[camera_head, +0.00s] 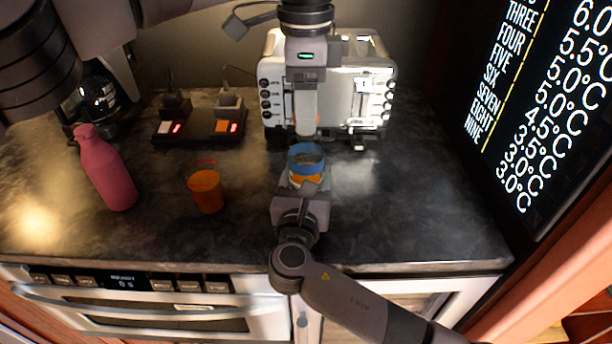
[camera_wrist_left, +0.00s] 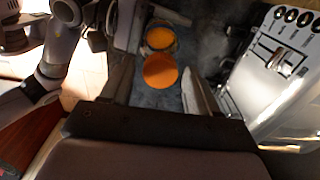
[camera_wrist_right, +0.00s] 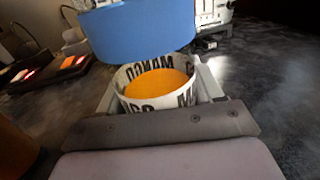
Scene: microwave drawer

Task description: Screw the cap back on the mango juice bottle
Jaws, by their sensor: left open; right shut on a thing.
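The mango juice bottle (camera_wrist_right: 155,92) is white with dark lettering and orange juice inside; its mouth is open. My right gripper (camera_head: 300,188) is shut on it, holding it upright. A blue band (camera_wrist_right: 140,30), apparently the cap's side, is above the mouth in the right wrist view. It also shows in the head view (camera_head: 306,160). Whether it touches the rim is unclear. My left gripper (camera_head: 305,130) points down from above, open. In the left wrist view an orange disc (camera_wrist_left: 160,71), perhaps the cap's top, lies between the fingers with gaps on both sides.
A white appliance with knobs (camera_head: 275,92) stands close behind the grippers. A pink bottle (camera_head: 106,172), an orange cup (camera_head: 206,190) and a dark device with red lights (camera_head: 190,140) are to the left. The dark counter (camera_head: 420,205) is clear at right.

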